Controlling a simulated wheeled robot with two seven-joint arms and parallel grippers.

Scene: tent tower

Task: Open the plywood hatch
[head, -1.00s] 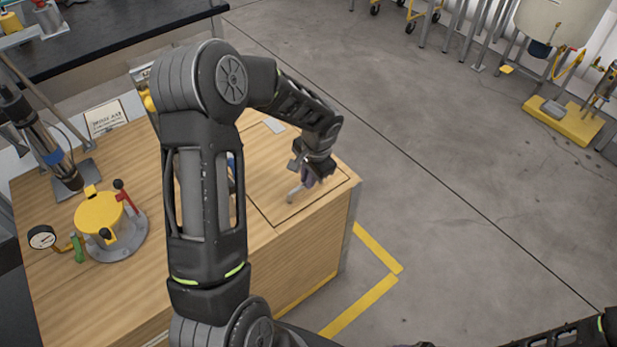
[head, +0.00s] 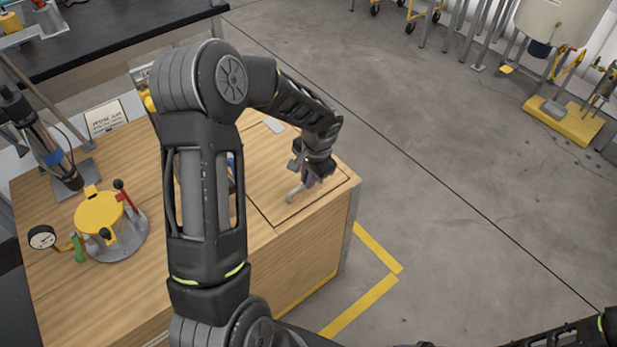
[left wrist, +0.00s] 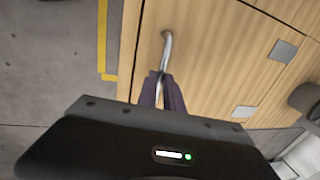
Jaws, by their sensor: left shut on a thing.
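The plywood hatch (head: 275,190) is a square panel in the top of the wooden box, outlined by a dark seam. It lies flat and level with the top around it. A curved metal handle (head: 294,192) stands up from the hatch; it also shows in the left wrist view (left wrist: 167,45). My left gripper (head: 308,180) is over the hatch, its dark fingers (left wrist: 162,88) shut on the handle. The far part of the handle is hidden between the fingers. My right gripper is not in view; part of an arm shows at the bottom right.
On the box's left stand a yellow-lidded round fitting (head: 99,212) with a gauge (head: 42,237), and a dark cylinder tool (head: 45,140). A small sign (head: 103,117) stands behind. Metal plates (left wrist: 283,50) lie beside the hatch. Open concrete floor lies right.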

